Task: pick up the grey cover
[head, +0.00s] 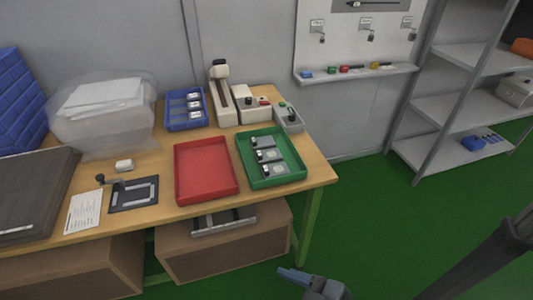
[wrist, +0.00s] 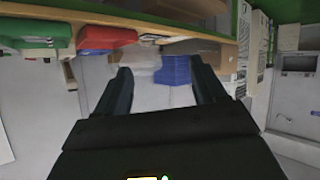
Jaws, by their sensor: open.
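I cannot tell for sure which thing is the grey cover. A large dark grey flat piece (head: 35,195) lies at the left end of the wooden table (head: 146,205) in the head view. Smaller grey flat pieces (head: 273,168) with black and pale parts lie in the green tray (head: 247,160). My gripper (head: 292,274) is low at the bottom of the head view, in front of the table and away from everything on it. In the wrist view my gripper (wrist: 163,75) is open, with nothing between its fingers.
A red tray (head: 205,185) lies empty beside the green tray. A blue tray (head: 186,123), a clear bag (head: 100,115) and small instruments (head: 253,103) stand behind. Brown boxes (head: 225,250) sit under the table. Metal shelves (head: 450,110) stand right; green floor (head: 385,225) is clear.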

